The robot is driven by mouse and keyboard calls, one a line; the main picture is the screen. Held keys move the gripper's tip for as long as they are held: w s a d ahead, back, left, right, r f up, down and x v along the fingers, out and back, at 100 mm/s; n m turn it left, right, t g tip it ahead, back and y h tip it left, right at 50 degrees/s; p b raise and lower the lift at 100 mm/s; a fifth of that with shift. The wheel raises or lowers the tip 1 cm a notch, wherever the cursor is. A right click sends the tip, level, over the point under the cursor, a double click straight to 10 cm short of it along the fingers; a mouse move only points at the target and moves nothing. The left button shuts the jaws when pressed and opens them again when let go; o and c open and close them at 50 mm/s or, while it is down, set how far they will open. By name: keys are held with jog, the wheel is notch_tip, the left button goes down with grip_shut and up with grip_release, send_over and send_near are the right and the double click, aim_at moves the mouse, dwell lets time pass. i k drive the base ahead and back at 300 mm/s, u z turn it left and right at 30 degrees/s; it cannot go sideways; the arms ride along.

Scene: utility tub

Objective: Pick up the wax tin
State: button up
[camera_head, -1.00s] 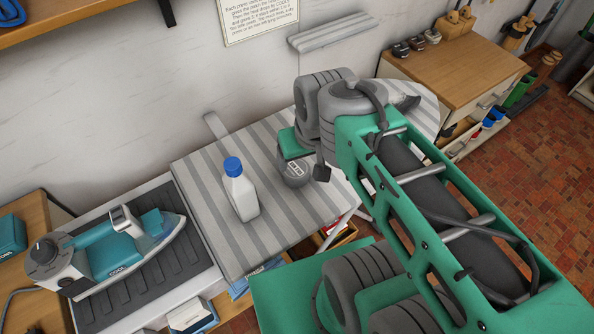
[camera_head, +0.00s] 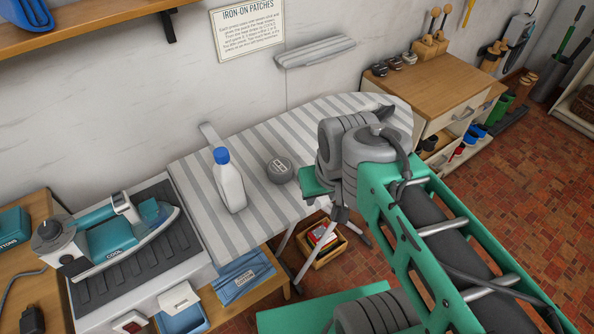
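The wax tin is most likely the round dark grey tin (camera_head: 279,170) with a pale mark on its lid. It lies flat on the striped ironing board (camera_head: 258,133), right of a white bottle, and is fully in view. My gripper (camera_head: 338,208) is just right of the tin, near the board's front edge, and apart from it in the picture. My wrist and arm cover most of the gripper. Its fingers do not show clearly, and I see nothing held.
The white bottle (camera_head: 229,183) with a blue cap stands close left of the tin. A teal iron (camera_head: 117,238) rests on a dark ribbed mat at left. A wooden cabinet (camera_head: 440,85) stands behind right. Below the board is a small wooden crate (camera_head: 323,262).

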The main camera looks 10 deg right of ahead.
aim_at(280, 168)
jog(key=z, duration=0.7)
jog(key=k, duration=0.95)
jog(key=u, duration=1.35)
jog(key=i, duration=1)
